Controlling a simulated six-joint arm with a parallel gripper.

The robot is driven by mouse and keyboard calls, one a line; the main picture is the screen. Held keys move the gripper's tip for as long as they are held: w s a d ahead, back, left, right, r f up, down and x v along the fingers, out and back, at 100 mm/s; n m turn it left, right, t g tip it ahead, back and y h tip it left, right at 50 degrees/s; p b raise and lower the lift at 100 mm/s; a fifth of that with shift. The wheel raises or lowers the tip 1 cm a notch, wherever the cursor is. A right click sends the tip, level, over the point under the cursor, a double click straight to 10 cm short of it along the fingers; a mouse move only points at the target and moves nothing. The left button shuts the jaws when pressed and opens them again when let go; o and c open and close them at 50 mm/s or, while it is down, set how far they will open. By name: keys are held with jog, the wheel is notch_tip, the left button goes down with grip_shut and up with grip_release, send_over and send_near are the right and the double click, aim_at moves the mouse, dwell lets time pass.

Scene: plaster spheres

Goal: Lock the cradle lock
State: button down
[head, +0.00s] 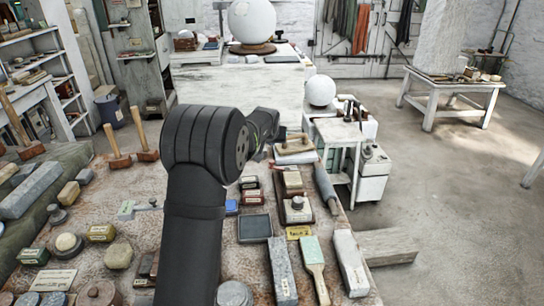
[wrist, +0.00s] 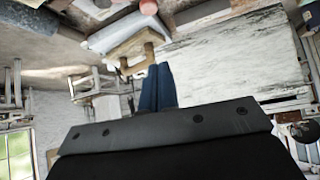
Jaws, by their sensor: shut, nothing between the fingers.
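I cannot make out the cradle lock for certain in either view. A large white plaster sphere (head: 252,20) rests on a round brown base (head: 253,48) on the white bench at the back. A smaller white sphere (head: 320,91) stands on the white stand to the right of my arm. My gripper (wrist: 158,70) shows in the wrist view as two blue fingers shut together, with nothing between them. In the head view my arm hides the fingers. A wooden-handled block (wrist: 138,57) appears close to the fingertips in the wrist view; whether they touch is unclear.
The workbench (head: 215,270) is crowded. The floor at the right (head: 460,180) is open.

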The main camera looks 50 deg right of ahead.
jog(key=shift+f, duration=0.1)
jog(key=x, duration=1)
jog(key=shift+s+a+f, duration=0.15)
jog(key=shift+s+a, duration=0.4)
jog(key=shift+a, duration=0.3)
jog(key=shift+s+a+f, duration=0.15)
jog(key=shift+s+a, duration=0.4)
jog(key=shift+a, duration=0.25)
jog(key=shift+s+a+n+t+y, duration=0.15)
jog(key=shift+a+n+t+y, duration=0.2)
jog(key=shift+n, duration=0.25)
jog(key=shift+s+a+n+t+y, duration=0.2)
jog(key=shift+a+n+t+y, duration=0.2)
jog(key=shift+n, duration=0.35)
jog(key=shift+s+a+n+t+y, duration=0.25)
jog(key=shift+n+t+y, duration=0.15)
jog(key=shift+n, duration=0.35)
jog(key=n+y, duration=0.1)
jog(key=s+a+n+t+y, duration=0.1)
jog(key=n, duration=0.1)
jog(key=n+y, duration=0.1)
jog(key=shift+s+a+n+t, duration=0.25)
jog(key=shift+s+a+n, duration=0.05)
jog(key=shift+s, duration=0.05)
jog(key=shift+d, duration=0.1)
